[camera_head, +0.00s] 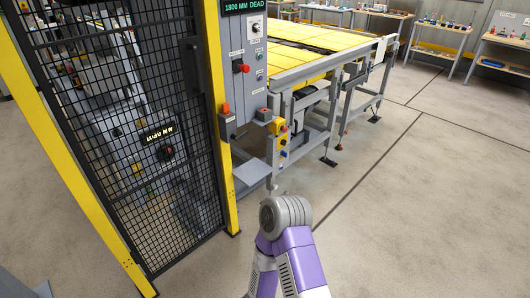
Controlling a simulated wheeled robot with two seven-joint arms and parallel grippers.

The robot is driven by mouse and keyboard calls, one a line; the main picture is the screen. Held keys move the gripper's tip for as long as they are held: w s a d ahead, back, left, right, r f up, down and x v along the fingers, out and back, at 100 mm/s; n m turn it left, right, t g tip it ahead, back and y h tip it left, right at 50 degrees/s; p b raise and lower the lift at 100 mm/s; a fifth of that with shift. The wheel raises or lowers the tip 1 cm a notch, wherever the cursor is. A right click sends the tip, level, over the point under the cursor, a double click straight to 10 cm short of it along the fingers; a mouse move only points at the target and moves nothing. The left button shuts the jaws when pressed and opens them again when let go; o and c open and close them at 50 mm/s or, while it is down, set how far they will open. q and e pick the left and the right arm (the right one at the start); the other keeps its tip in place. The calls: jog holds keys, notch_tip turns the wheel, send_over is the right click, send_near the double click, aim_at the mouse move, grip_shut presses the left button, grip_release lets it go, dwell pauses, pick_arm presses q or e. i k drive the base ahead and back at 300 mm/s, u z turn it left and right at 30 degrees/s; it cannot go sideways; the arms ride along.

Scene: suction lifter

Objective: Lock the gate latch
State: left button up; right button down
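The gate (142,150) is a black mesh panel in a yellow frame at the left of the head view. It looks shut against the yellow post (217,120). A small grey fitting with an orange-red top (226,110) sits at the post, about mid-height; it may be the latch, and I cannot tell its state. One of my arms, purple and grey (287,220), reaches up from the bottom centre, in front of and below the post. Its gripper does not show clearly, and I cannot be sure which arm it is. No other arm is in view.
A grey control panel (242,60) with a red knob stands right of the post. A grey shelf (257,173) juts out below it. A yellow button box (280,135) hangs beside a yellow-topped conveyor table (318,34). The floor at right (430,200) is clear.

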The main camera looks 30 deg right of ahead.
aim_at(236, 138)
jog(key=k, duration=0.7)
jog(key=z, duration=0.65)
jog(key=i, duration=0.7)
jog(key=z, duration=0.75)
jog(key=i, duration=1.05)
jog(key=u, duration=1)
jog(key=i, duration=0.65)
jog(key=u, duration=0.6)
